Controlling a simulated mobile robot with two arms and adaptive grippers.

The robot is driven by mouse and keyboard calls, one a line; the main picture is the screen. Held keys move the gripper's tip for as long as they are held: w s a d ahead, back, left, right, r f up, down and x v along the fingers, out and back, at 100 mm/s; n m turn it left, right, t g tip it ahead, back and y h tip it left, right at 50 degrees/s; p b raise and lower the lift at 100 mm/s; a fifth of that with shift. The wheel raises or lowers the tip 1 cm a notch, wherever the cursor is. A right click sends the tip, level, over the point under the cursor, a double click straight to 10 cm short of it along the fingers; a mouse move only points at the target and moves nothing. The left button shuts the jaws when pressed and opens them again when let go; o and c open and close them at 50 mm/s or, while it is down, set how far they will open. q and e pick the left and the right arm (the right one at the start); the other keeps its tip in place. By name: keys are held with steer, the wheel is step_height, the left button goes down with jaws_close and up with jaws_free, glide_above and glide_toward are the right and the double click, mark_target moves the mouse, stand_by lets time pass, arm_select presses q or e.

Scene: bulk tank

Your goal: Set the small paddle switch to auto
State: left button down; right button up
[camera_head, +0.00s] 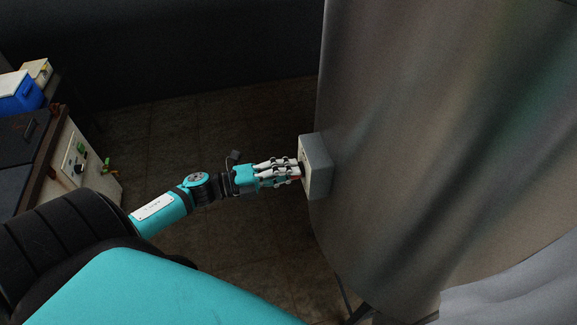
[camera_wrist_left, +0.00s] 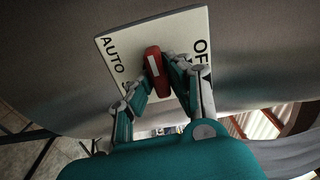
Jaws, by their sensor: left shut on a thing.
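The switch is a red paddle with a white stripe (camera_wrist_left: 154,65) on a pale square plate in the left wrist view (camera_wrist_left: 118,36). The plate reads AUTO on the left and OFF on the right; another marking below AUTO is partly hidden by a finger. The paddle stands between the two words, close to upright in the picture. My left gripper (camera_head: 298,171) is shut on the paddle, one finger on each side of it. In the head view the plate fronts a grey box (camera_head: 318,164), and the fingers hide most of the paddle. My right gripper is not in view.
The box is fixed to the side of a large grey metal tank (camera_head: 420,120). At the far left stand a cabinet with a control panel (camera_head: 75,158) and a blue box (camera_head: 18,93). The tiled floor (camera_head: 200,130) between them is clear.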

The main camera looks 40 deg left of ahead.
arm_select(q)
steer(key=c, duration=1.3)
jaws_free()
steer(key=v, duration=1.1)
steer(key=shift+s+a+f, duration=0.15)
steer(key=shift+a, duration=0.2)
